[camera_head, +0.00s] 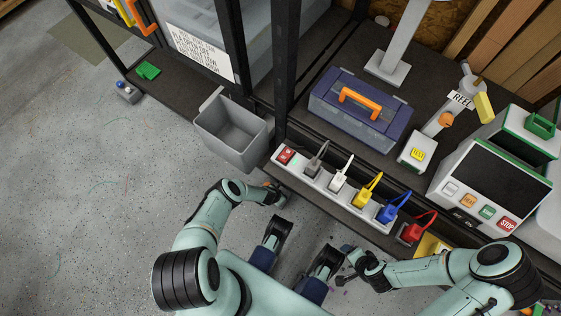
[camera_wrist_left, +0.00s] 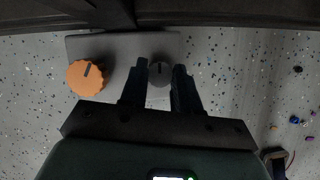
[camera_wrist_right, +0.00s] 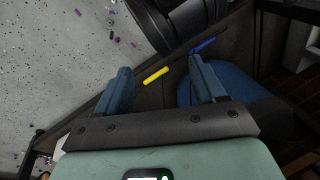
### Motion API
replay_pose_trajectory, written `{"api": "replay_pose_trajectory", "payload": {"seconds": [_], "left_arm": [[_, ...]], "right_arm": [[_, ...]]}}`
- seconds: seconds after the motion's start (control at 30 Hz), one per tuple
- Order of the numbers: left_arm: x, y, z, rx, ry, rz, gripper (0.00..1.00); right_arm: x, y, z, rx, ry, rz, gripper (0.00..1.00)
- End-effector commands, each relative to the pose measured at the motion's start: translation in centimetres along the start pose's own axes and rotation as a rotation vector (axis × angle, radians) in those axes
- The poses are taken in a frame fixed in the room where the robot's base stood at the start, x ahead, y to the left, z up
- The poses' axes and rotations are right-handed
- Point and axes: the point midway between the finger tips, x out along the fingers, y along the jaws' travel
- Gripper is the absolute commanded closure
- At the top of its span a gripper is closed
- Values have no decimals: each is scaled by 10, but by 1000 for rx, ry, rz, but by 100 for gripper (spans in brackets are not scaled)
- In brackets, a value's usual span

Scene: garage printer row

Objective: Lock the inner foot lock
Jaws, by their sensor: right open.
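In the left wrist view a grey plate (camera_wrist_left: 115,48) on the floor carries an orange knob (camera_wrist_left: 86,77) at left and a smaller grey knob (camera_wrist_left: 160,72) at right. The orange knob's dark mark is tilted; the grey knob's mark points roughly up. My left gripper (camera_wrist_left: 160,80) has its fingers closed on both sides of the grey knob. In the head view the orange knob (camera_head: 268,184) shows beside my left gripper (camera_head: 281,197), low at the bench front; the grey knob is hidden there. My right gripper (camera_wrist_right: 160,85) is open and empty; it also shows in the head view (camera_head: 343,264).
A grey bin (camera_head: 232,132) hangs left of a strip of coloured plugs (camera_head: 340,182). A toolbox (camera_head: 362,108) and a machine with a STOP button (camera_head: 492,180) stand on the bench. Open floor (camera_head: 90,190) lies left. A yellow stick (camera_wrist_right: 156,75) lies beyond my right fingers.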

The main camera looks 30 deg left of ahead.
Motion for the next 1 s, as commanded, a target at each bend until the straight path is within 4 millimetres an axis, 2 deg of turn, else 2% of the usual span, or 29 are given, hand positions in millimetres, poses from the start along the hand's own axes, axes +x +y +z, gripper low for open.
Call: {"api": "replay_pose_trajectory", "payload": {"seconds": [0.13, 0.3, 0.53, 0.57, 0.6, 0.63, 1.0], "left_arm": [[1, 1, 0, 22, 0, -8, 99], [2, 1, -1, 119, 1, -49, 99], [0, 1, 0, 123, 1, -50, 99], [0, 1, -1, 123, 1, -50, 62], [0, 1, -1, 123, 1, -50, 49], [0, 1, -1, 123, 1, -50, 43], [-4, 1, 0, 122, 1, -51, 43]], "right_arm": [[3, 1, -2, 0, 5, 1, 31], [13, 5, -16, 4, 47, 3, 31], [11, 4, -16, 3, 47, 3, 31], [11, 4, -16, 3, 46, 3, 31], [11, 4, -16, 3, 46, 3, 31], [11, 4, -16, 3, 46, 3, 31], [8, 3, -12, 3, 37, 2, 31]]}}
